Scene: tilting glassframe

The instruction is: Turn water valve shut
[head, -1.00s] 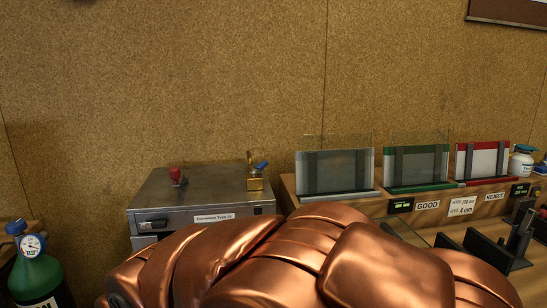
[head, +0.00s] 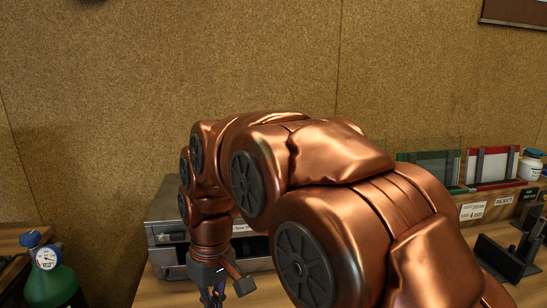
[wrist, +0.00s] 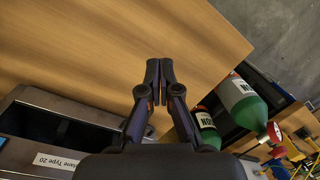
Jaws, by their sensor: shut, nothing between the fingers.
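The brass valve with a blue handle is hidden behind my copper arm in the head view, and the wrist view does not show it. The steel machine (head: 163,240) it stood on shows only in part, left of and behind my arm. My gripper (head: 212,297) points down in front of that machine, low in the head view. In the wrist view my gripper (wrist: 160,68) is shut and empty, its fingertips together over bare wooden tabletop. The machine also shows at the lower left of the wrist view (wrist: 40,130), with its label.
A green gas bottle (head: 57,285) with a gauge and blue knob stands at the left. Green bottles (wrist: 242,105) show at the right of the wrist view. Framed glass panels (head: 492,166) stand at the right. The tabletop (wrist: 110,45) below the fingers is clear.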

